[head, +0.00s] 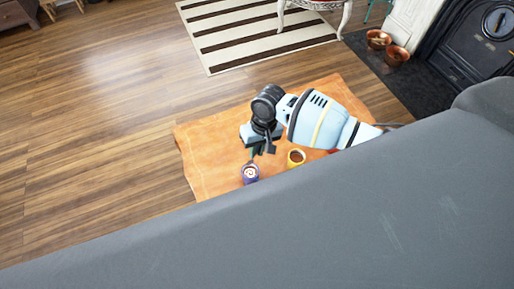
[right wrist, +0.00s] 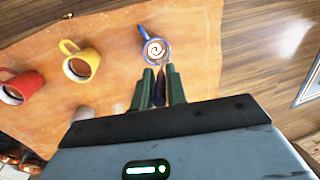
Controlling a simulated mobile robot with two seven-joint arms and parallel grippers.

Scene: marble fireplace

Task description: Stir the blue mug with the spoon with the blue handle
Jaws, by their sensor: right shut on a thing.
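The blue mug (head: 250,175) stands upright near the table's front edge and holds a drink with a white swirl. It also shows in the right wrist view (right wrist: 144,46). My right gripper (head: 261,150) is just behind the mug in the head view. In the right wrist view my right gripper (right wrist: 161,76) is shut on the spoon (right wrist: 159,92), whose dark bluish handle lies between the green fingers. The spoon points toward the blue mug. Whether its tip is inside the mug or only at its rim, I cannot tell. My left gripper is not in view.
A yellow mug (right wrist: 82,65) with brown drink and a red mug (right wrist: 22,88) stand beside the blue mug on the orange-brown table (right wrist: 115,110). A large grey surface (head: 330,220) hides the table's front. Wood floor lies open at left.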

